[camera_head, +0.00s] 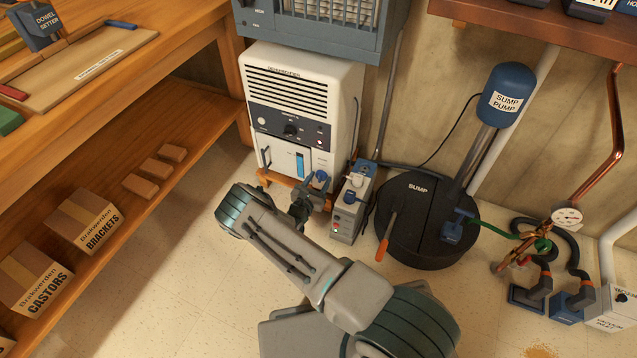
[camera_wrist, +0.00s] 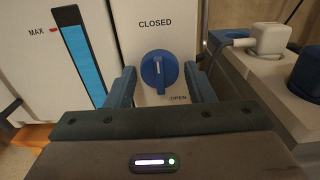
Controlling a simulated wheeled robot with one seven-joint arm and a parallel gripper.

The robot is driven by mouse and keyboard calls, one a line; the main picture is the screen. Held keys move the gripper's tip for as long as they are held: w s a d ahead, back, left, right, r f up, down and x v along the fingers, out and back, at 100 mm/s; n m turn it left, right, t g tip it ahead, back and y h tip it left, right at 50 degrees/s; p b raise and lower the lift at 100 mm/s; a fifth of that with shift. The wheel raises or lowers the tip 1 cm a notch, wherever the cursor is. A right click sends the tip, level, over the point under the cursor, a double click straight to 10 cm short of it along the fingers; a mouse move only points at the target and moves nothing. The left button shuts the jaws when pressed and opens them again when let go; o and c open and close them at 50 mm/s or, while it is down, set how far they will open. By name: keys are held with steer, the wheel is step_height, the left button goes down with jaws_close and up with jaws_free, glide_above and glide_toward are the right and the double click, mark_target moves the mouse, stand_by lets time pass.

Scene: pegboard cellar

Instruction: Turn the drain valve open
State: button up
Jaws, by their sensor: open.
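The drain valve is a round blue knob (camera_wrist: 160,72) on a white panel at the lower right of the white dehumidifier (camera_head: 344,82). In the wrist view its white pointer line stands upright, toward the word CLOSED above; the word OPEN is at its lower right. The knob also shows in the head view (camera_head: 321,176). My gripper (camera_wrist: 163,80) is open, with one blue finger to the left and one to the right of the knob and a gap on each side. In the head view my gripper (camera_head: 308,200) is low in front of the dehumidifier, partly hidden by my arm.
A water tank with a blue level strip (camera_wrist: 75,55) is left of the knob. A grey power box (camera_head: 349,212) with plugs stands close on the right. The black sump lid (camera_head: 425,245) with an orange-handled tool (camera_head: 386,236) is further right. A wooden bench (camera_head: 190,105) is left.

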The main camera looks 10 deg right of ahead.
steer(key=shift+c, duration=0.2)
steer(key=c, duration=0.7)
steer(key=shift+o, duration=0.2)
steer(key=shift+m, duration=0.3)
steer(key=m+p, duration=0.2)
steer(key=m, duration=0.1)
steer(key=shift+r, duration=0.1)
steer(key=m+p, duration=0.2)
steer(key=m, duration=0.3)
steer(key=m+p, duration=0.2)
steer(key=m, duration=0.3)
steer(key=shift+p, duration=0.4)
steer(key=shift+m+p, duration=0.85)
steer(key=shift+m, duration=1.25)
steer(key=shift+a, duration=0.1)
